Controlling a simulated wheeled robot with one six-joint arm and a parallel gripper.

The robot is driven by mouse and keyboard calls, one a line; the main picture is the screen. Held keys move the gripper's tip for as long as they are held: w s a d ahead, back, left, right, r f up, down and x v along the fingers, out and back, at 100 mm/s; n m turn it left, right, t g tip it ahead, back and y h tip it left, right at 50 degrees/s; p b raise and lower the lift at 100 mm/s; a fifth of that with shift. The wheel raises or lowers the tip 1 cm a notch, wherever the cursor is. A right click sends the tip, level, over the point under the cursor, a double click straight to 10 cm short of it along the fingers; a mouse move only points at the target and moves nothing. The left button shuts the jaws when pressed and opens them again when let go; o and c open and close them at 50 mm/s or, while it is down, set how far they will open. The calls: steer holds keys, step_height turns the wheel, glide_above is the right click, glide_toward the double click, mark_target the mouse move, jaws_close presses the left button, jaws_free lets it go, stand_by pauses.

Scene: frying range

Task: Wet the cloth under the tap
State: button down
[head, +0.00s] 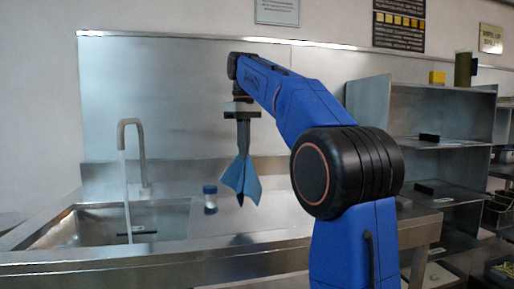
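A light blue cloth (241,180) hangs from my gripper (241,150), which points down above the steel counter. The gripper is shut on the cloth's top, and the cloth fans out below it. The tap (133,150) stands at the left behind the sink (162,226). A thin stream of water (126,195) runs from its spout down into the basin. The cloth is to the right of the stream, clear of it and outside the basin.
A steel shelf unit (440,150) with a few small items stands at the right. The steel wall panel (190,95) is behind the tap.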

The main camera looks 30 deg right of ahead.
steer(key=w+a+f, duration=0.2)
steer(key=a, duration=0.9)
steer(key=w+a+f, duration=0.2)
steer(key=a, duration=0.9)
steer(key=w+a+f, duration=0.2)
steer(key=w+a, duration=0.1)
steer(key=a, duration=0.7)
steer(key=shift+w+a+r, duration=0.1)
steer(key=shift+w+a, duration=0.1)
steer(key=shift+w, duration=0.65)
steer(key=shift+w+a+f, duration=0.1)
steer(key=shift+w+a, duration=0.1)
steer(key=shift+w, duration=0.7)
steer(key=shift+w+a+r, duration=0.1)
steer(key=shift+w+a, duration=0.1)
steer(key=shift+w, duration=1.15)
steer(key=shift+a, duration=0.1)
steer(key=shift+r, duration=0.1)
steer(key=s+d, duration=0.1)
steer(key=s, duration=0.7)
steer(key=shift+d+f, duration=0.15)
steer(key=shift+f, duration=0.3)
